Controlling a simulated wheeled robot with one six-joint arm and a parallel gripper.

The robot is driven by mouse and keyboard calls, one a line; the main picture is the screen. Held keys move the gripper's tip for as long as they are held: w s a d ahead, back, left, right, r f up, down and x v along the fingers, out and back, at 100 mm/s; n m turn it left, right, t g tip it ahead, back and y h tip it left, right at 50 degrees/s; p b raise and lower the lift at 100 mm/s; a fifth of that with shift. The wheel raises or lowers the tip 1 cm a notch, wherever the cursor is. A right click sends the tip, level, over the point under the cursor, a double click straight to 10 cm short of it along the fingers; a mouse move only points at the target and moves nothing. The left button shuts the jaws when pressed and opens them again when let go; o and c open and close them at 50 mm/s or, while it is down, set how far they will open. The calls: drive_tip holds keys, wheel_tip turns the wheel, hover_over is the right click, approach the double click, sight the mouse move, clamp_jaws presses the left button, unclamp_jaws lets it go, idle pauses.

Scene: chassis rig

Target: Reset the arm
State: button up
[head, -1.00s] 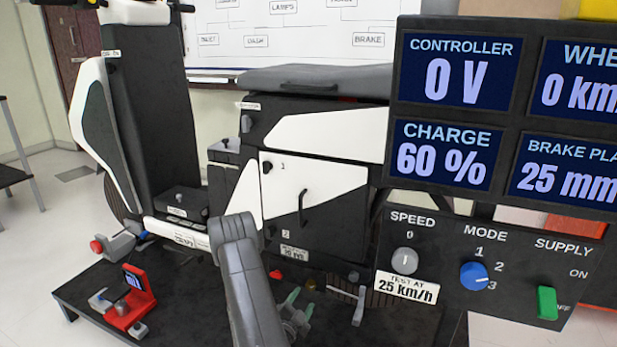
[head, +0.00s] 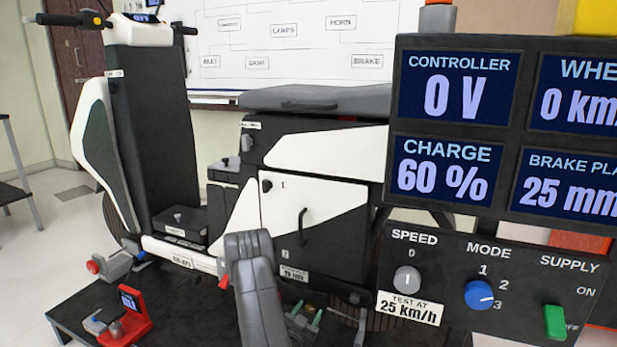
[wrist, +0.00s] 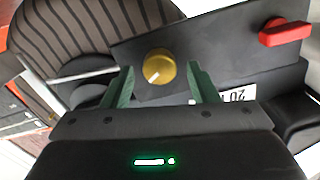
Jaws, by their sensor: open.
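My arm (head: 258,285) rises across the lower middle of the head view, in front of the scooter rig. My gripper (head: 303,322) with its green fingers shows low beside it, partly cut by the picture edge. In the wrist view my gripper (wrist: 161,80) is open, with its two green fingers apart. A brass knob (wrist: 159,68) with a white pointer line appears between the fingertips. The fingers do not visibly close on it, and I cannot tell the depth between them. A red handle (wrist: 286,32) is on the same dark panel at the upper right.
The scooter (head: 315,210) stands behind my arm on a dark platform (head: 75,312). A red device (head: 128,318) sits at the front left. A display board (head: 455,125) and the control panel (head: 495,285) with knobs and a green switch fill the right. Open floor lies left.

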drive_tip(key=n+p, duration=0.3)
drive_tip(key=n, duration=0.2)
drive_tip(key=shift+a+r+n+p, duration=0.1)
drive_tip(key=shift+r+n+p, duration=0.1)
drive_tip(key=shift+n+p, duration=0.15)
drive_tip(key=p+v, duration=0.1)
drive_tip(key=v, duration=0.6)
drive_tip(key=shift+s+f+p, duration=0.2)
drive_tip(key=shift+s+p, duration=0.05)
drive_tip(key=shift+p, duration=0.05)
